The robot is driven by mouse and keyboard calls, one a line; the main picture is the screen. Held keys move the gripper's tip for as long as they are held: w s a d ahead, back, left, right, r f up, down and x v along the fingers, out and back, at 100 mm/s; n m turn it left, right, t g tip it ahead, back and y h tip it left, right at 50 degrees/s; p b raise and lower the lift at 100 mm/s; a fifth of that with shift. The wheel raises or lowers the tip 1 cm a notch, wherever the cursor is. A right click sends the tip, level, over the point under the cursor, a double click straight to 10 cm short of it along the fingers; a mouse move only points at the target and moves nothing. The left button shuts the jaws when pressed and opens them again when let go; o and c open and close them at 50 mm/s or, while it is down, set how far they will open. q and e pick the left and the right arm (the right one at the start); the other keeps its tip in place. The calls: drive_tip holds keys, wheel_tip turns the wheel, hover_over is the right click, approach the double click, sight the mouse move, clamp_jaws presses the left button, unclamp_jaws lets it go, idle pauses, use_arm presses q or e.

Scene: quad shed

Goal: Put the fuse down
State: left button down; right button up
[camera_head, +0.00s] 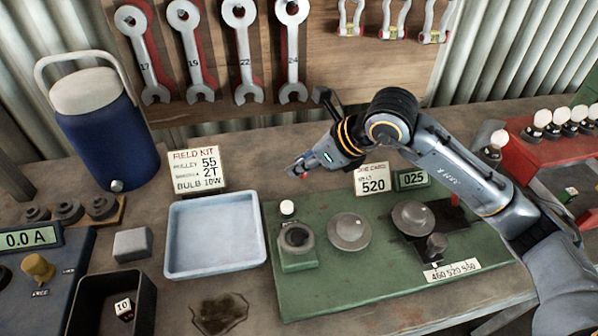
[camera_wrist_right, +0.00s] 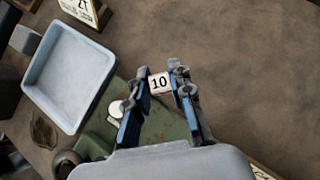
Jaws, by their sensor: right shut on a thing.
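My right gripper (camera_head: 303,166) reaches in from the right and hangs above the bench, behind the green board. In the right wrist view its two blue-sided fingers (camera_wrist_right: 159,78) are shut on a small white fuse (camera_wrist_right: 160,84) marked 10. The fuse is held at the fingertips, apart from the bench as far as I can tell. In the head view the fuse is too small and covered to make out well. My left gripper is not in view.
A pale blue-grey tray (camera_head: 174,238) lies left of the green board (camera_head: 345,285), which carries knobs. A black bin (camera_head: 88,290) holds a small block marked 10. A field kit card (camera_head: 197,172) stands behind the tray. A blue jug (camera_head: 105,135) stands at the back left.

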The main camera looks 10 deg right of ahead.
sight(300, 186)
drive_tip(key=shift+w+a+f, duration=0.15)
drive_tip(key=shift+w+f, duration=0.3)
drive_tip(key=shift+f, duration=0.1)
wheel_tip(300, 186, down, 2)
drive_tip(key=shift+w+f+p, duration=0.15)
drive_tip(key=shift+f+p, duration=0.05)
drive_tip(key=shift+p, duration=0.25)
drive_tip(key=shift+f, duration=0.55)
drive_tip(key=shift+f, duration=0.1)
drive_tip(key=shift+f, duration=0.1)
drive_tip(key=o, duration=0.8)
drive_tip(key=shift+o, duration=0.2)
